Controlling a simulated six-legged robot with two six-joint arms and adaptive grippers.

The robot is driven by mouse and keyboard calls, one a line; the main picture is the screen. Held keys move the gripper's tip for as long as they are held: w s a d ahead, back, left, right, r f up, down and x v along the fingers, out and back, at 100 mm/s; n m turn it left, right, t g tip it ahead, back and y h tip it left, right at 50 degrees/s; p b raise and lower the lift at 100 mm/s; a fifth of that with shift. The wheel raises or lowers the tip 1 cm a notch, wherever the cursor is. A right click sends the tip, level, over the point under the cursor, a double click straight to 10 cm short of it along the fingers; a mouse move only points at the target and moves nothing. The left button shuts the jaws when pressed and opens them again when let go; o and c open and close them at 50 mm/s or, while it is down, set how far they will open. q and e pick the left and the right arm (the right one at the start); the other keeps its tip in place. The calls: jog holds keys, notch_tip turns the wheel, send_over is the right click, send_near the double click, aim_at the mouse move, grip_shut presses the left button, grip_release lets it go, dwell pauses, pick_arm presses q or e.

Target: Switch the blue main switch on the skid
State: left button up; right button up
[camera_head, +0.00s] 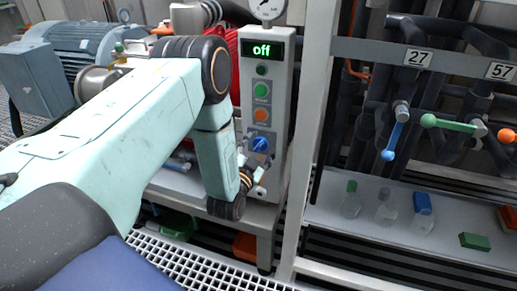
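The blue main switch (260,144) is a small rotary knob low on the grey control panel (278,100). The panel's display (262,48) reads "Off" in green. My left arm comes in from the left and bends down in front of the panel. My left gripper (258,172) is at the panel's lower part, just below the blue switch. It is small and partly hidden by my wrist, so I cannot tell whether its fingers are open or touch the switch. My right gripper is not in view.
A green button (261,90) and an orange button (261,115) sit above the switch. A white frame post (308,130) stands right of the panel. Valves with a blue handle (395,140) and a green handle (450,124) are further right, above a shelf with bottles (385,212).

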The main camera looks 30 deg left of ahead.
pick_arm(q)
jog(key=c, duration=1.1)
jog(key=shift+o, duration=0.2)
jog(key=shift+n+p, duration=0.3)
jog(key=shift+n, duration=0.9)
jog(key=n, duration=0.3)
jog(key=shift+s+a+n, duration=0.1)
jog(key=shift+a+n, duration=0.05)
jog(key=shift+n, duration=0.15)
jog(key=n, duration=0.5)
jog(key=shift+a+n, duration=0.2)
jog(key=shift+n, duration=0.4)
jog(key=shift+f, duration=0.1)
jog(key=o, duration=1.1)
